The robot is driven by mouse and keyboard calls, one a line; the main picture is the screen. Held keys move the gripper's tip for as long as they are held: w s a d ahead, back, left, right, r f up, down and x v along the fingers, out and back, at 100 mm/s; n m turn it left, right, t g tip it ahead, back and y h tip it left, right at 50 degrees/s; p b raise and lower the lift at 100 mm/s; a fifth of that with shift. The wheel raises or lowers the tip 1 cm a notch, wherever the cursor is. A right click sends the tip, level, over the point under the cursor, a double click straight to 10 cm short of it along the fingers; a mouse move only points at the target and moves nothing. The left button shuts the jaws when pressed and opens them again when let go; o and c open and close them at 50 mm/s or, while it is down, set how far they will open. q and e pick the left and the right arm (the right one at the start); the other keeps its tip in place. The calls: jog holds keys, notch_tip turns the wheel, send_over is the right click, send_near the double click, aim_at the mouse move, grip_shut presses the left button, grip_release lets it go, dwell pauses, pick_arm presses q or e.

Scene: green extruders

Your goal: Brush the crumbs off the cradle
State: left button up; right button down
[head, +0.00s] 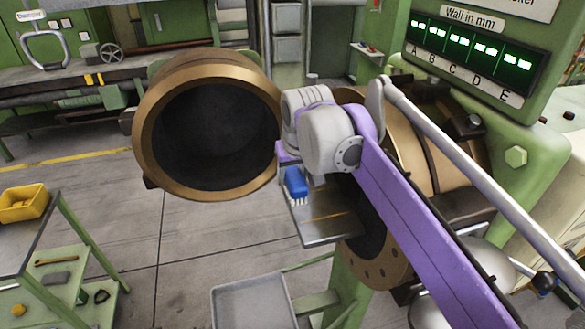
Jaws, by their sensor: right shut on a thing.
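My right gripper (289,162) is at the end of the purple and grey arm that comes in from the lower right. It is shut on a blue brush (297,184), whose pale bristles point down. The brush is over the back left part of a grey metal plate, which looks like the cradle (318,231). I cannot tell whether the bristles touch it. A thin orange-brown streak shows on the plate, but I cannot make out single crumbs. My arm hides part of the plate's right side. My left gripper is not in view.
A large bronze-rimmed cylinder (146,160) opens toward me just left of my gripper. A bronze flange (375,272) is right of the plate. A grey tray (250,300) is below. A green cart with a yellow bin (24,206) stands at left. The floor between is clear.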

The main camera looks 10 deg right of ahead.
jog(key=shift+r, duration=1.35)
